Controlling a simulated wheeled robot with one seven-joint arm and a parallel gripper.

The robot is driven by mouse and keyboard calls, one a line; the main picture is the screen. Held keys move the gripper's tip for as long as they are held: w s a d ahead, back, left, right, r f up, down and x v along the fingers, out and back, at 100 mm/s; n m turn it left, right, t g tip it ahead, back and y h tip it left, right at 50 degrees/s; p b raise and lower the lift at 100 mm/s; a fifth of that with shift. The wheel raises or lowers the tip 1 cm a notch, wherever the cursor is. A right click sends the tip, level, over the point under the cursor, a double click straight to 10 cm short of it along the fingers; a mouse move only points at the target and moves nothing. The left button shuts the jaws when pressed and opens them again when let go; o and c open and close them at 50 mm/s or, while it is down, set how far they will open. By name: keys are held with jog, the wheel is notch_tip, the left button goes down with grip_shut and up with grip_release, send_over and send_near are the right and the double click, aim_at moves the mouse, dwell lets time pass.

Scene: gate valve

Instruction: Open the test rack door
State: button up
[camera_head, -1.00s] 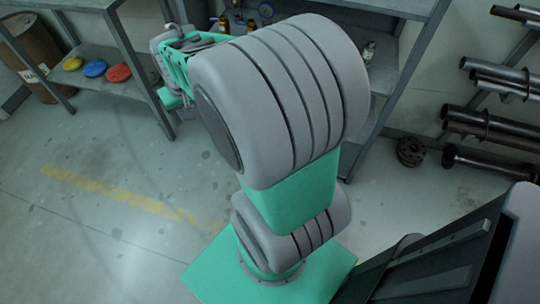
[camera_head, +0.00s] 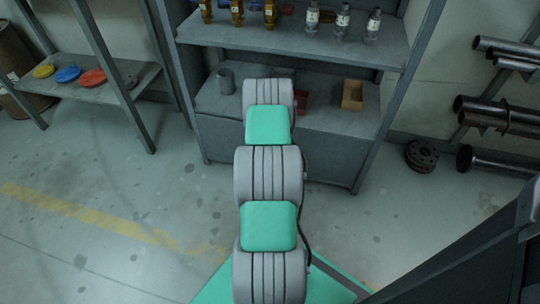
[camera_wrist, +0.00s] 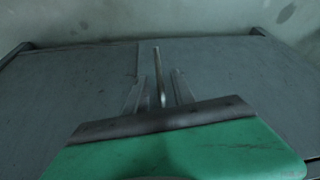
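In the wrist view, a broad grey panel (camera_wrist: 225,75) with a thin upright seam fills most of the picture, and it looks like the test rack door. A slim metal bar (camera_wrist: 157,62), like a handle, stands out right of the seam. My gripper (camera_wrist: 155,80) is open, with one finger on each side of the bar in the picture. I cannot tell how far the bar is from the fingers or whether they touch. The panel looks closed. In the head view my gripper is hidden beyond my arm, and I cannot pick out the door.
A dark cabinet-like body (camera_head: 450,262) is at lower right. Pipes (camera_head: 500,160) hang on a rack at right. A low shelf (camera_head: 125,72) with coloured discs is left. The left floor is clear.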

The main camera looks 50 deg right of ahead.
jog(key=shift+w+d+f, duration=0.1)
jog(key=shift+d+f, duration=0.05)
jog(key=shift+f, duration=0.3)
grip_shut()
jog(key=shift+w+r, duration=0.1)
jog(key=shift+w, duration=0.05)
dwell(1.0)
